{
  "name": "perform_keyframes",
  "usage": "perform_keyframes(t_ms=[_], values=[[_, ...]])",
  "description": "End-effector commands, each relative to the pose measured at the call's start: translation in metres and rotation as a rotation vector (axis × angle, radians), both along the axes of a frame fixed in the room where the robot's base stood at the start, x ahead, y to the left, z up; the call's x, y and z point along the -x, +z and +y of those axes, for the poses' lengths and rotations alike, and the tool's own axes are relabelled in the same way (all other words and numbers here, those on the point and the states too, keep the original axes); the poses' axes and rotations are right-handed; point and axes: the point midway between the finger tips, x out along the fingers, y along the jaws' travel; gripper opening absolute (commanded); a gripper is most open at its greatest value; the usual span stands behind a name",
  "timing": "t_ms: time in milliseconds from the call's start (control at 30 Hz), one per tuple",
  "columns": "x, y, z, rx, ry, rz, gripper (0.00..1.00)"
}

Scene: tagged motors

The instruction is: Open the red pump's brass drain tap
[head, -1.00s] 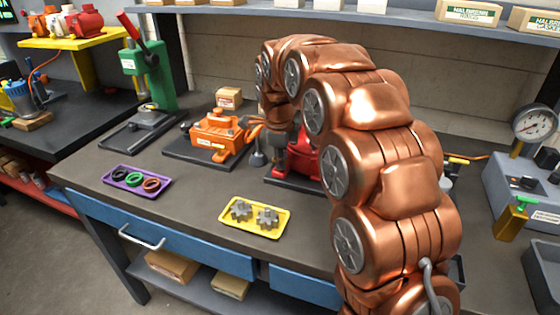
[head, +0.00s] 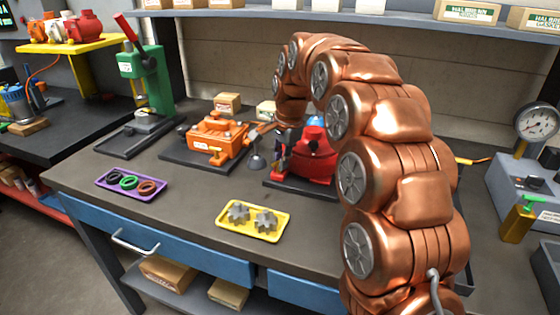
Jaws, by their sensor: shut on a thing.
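The red pump (head: 312,166) stands on a dark base plate on the workbench, right of the orange pump, with a blue part on top. My copper arm arches over from the right and comes down at the pump's left side. My gripper (head: 277,153) is small and dark there, close against the pump's left face, partly covered by my wrist. Its fingers look closed at the place of the drain tap. The brass tap itself is hidden or too small to make out, so its handle angle cannot be told.
An orange pump (head: 215,140) stands left of the red one. A purple tray (head: 131,193) with rings and a yellow tray (head: 252,233) with gears lie in front. A green press (head: 150,85) stands at the back left. A gauge box (head: 525,175) is at right.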

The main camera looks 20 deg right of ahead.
Motion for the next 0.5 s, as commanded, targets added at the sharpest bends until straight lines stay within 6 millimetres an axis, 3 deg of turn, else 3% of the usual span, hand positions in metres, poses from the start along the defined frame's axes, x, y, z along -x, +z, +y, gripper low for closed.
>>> perform_keyframes(t_ms=[500], values=[[-0.0053, 0.0023, 0.0013, 0.001, 0.399, -0.011, 0.00]])
